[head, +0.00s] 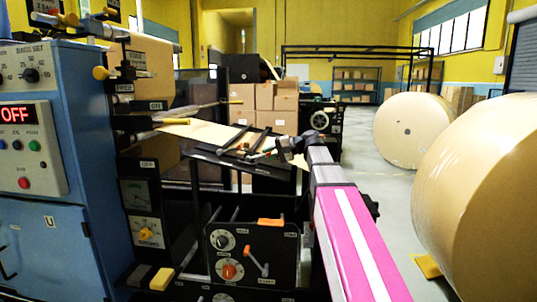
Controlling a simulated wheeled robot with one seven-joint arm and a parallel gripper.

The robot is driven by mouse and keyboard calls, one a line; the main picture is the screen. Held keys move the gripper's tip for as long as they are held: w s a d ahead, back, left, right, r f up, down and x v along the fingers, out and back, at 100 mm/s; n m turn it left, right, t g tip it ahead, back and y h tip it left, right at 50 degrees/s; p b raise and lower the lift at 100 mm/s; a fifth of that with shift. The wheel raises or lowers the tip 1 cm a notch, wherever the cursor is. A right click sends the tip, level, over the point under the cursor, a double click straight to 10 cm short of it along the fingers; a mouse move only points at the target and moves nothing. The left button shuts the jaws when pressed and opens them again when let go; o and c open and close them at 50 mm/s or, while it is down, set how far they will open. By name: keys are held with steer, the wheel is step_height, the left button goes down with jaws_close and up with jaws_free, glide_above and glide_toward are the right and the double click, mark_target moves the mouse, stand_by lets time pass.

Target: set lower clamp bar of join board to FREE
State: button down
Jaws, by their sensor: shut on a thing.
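The join board (215,154) is a dark, sloping plate in the middle of the head view, with tan paper (205,131) running over it from the left. Dark bars lie across the board; one clamp bar (236,137) slants up to the right. My gripper (263,152) is at the right part of the board, at the end of my pink and grey arm. Its jaws are shut at the end of a bar there, which seems to be the lower clamp bar. The fingers and bar overlap and are small, so the bar's exact setting is unclear.
A blue control cabinet (85,120) with a red OFF display stands at left. A black panel with knobs and an orange-tipped crank (257,262) is below the board. Large kraft rolls (412,130) stand at right, with open floor between them and the machine. Stacked cartons (265,97) stand behind.

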steer(key=shift+f, duration=0.1)
steer(key=c, duration=1)
jaws_free()
steer(key=shift+c, duration=0.2)
steer(key=v, duration=1)
steer(key=shift+d, duration=0.35)
steer(key=shift+s, duration=0.2)
